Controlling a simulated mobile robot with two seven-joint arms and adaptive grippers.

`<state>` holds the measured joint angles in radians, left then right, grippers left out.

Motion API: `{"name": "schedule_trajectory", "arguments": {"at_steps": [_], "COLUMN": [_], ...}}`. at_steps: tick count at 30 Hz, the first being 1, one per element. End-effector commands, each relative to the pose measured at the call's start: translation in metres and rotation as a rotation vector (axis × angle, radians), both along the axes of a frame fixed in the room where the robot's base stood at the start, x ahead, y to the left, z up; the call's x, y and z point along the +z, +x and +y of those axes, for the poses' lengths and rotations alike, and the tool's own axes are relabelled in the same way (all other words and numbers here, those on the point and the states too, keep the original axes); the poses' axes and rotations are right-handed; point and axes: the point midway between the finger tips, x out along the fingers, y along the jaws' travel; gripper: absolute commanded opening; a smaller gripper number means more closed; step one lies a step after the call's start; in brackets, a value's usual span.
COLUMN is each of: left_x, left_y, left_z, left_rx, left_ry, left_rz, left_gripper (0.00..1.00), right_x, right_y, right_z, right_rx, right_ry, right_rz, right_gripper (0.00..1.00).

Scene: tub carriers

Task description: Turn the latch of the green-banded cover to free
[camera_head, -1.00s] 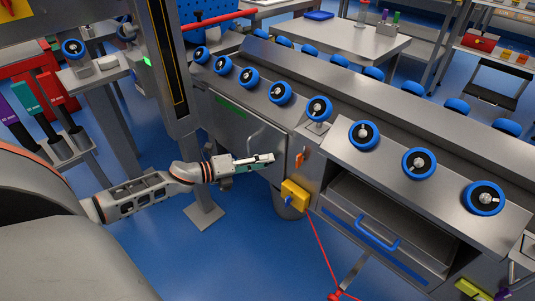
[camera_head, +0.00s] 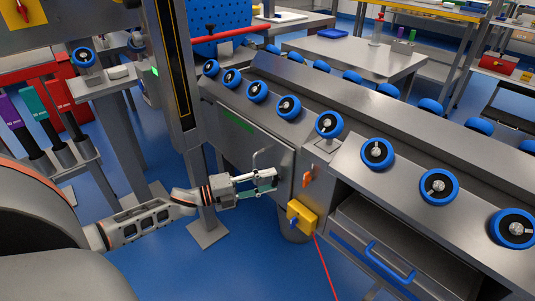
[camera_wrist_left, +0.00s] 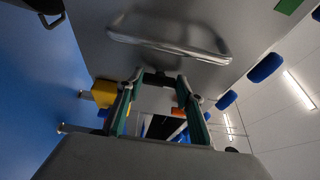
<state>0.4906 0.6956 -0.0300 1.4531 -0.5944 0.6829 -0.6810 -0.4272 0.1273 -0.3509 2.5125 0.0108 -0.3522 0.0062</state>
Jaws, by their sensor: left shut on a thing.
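The cover (camera_head: 227,146) is a grey metal panel with a green band (camera_head: 238,121) near its top. A bent metal bar handle (camera_head: 256,158) stands out from it, and it also shows in the wrist view (camera_wrist_left: 170,45). My left gripper (camera_head: 272,180) is at the cover's right part, just below the handle. In the left wrist view its two teal-edged fingers (camera_wrist_left: 160,79) are shut on a small dark part of the latch (camera_wrist_left: 158,77), below the bar handle. The fingers hide most of the latch, so its turn angle cannot be told. My right gripper is not in view.
An orange piece (camera_head: 307,176) sits on the frame right of the cover. Below it are a yellow box (camera_head: 303,217) and a red cable (camera_head: 325,265). Blue-rimmed knobs (camera_head: 329,124) line the sloped top. Open blue floor lies below my arm.

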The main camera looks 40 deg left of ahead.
Motion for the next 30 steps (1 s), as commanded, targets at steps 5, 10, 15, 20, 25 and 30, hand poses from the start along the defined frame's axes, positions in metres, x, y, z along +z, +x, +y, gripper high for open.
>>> {"name": "schedule_trajectory", "arguments": {"at_steps": [5, 10, 15, 20, 25, 30], "left_x": [0.000, 0.000, 0.000, 0.000, 0.000, -0.002], "left_y": [0.000, 0.000, 0.000, 0.000, -0.003, -0.022], "left_z": [-0.001, -0.001, -0.001, -0.001, 0.001, 0.010], "left_rx": [0.000, 0.000, -0.001, 0.000, 0.000, 0.000], "left_ry": [-0.007, -0.007, -0.005, -0.004, -0.004, -0.004], "left_rz": [0.001, 0.001, 0.000, 0.000, 0.001, 0.003], "left_gripper": [0.15, 0.15, 0.54, 0.54, 0.54, 0.54], "right_x": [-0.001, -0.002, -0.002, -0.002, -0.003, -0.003], "right_y": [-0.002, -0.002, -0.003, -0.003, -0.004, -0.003], "right_z": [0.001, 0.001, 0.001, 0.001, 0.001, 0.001], "right_rx": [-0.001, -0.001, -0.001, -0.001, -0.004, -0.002], "right_ry": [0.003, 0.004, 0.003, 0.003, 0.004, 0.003], "right_rz": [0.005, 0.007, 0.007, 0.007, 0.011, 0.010], "right_gripper": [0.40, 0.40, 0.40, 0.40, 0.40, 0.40]}}
